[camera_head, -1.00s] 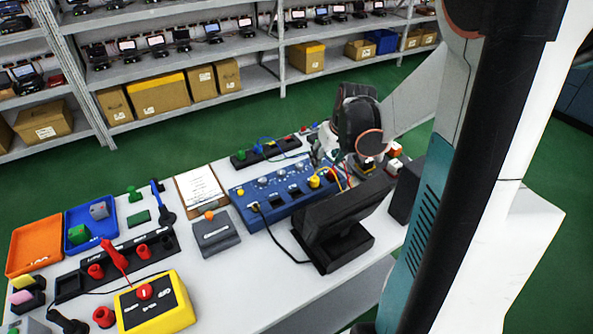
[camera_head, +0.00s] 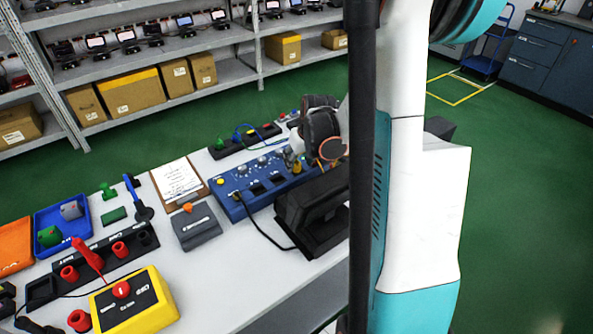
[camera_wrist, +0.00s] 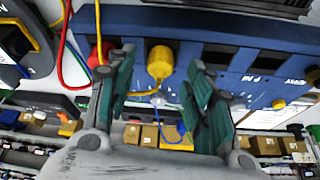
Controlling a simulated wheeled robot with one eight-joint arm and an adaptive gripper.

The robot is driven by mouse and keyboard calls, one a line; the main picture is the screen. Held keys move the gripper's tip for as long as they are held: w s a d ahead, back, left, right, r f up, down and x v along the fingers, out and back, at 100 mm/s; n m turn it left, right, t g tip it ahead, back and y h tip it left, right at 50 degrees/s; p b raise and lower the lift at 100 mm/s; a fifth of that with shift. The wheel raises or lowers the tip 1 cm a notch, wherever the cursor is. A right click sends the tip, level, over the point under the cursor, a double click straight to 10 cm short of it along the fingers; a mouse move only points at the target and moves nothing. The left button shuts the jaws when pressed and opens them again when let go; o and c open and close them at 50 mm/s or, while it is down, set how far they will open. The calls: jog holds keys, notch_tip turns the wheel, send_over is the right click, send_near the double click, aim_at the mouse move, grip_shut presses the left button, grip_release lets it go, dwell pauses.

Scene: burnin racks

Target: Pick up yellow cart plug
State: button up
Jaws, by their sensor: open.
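The yellow plug (camera_wrist: 160,62) sits at the blue panel (camera_wrist: 225,20), with a yellow cord running from it, in the wrist view. My gripper (camera_wrist: 161,78) is open. Its two green-padded fingers stand on either side of the plug, with visible gaps to both sides. In the head view my gripper (camera_head: 294,160) is over the right part of the blue panel (camera_head: 235,205), and a small yellow part, likely the plug (camera_head: 297,167), shows beside the fingers. The plug's seat is hard to make out.
A red plug (camera_wrist: 101,52) with a red cord is close beside the left finger in the wrist view. A blue cord (camera_wrist: 185,128) hangs near the fingers. A black monitor (camera_head: 312,210) stands in front of the panel. A grey box (camera_head: 195,227) sits to the left.

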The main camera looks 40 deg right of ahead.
jog(key=shift+x, duration=1.25)
jog(key=c, duration=1.1)
jog(key=shift+r, duration=0.1)
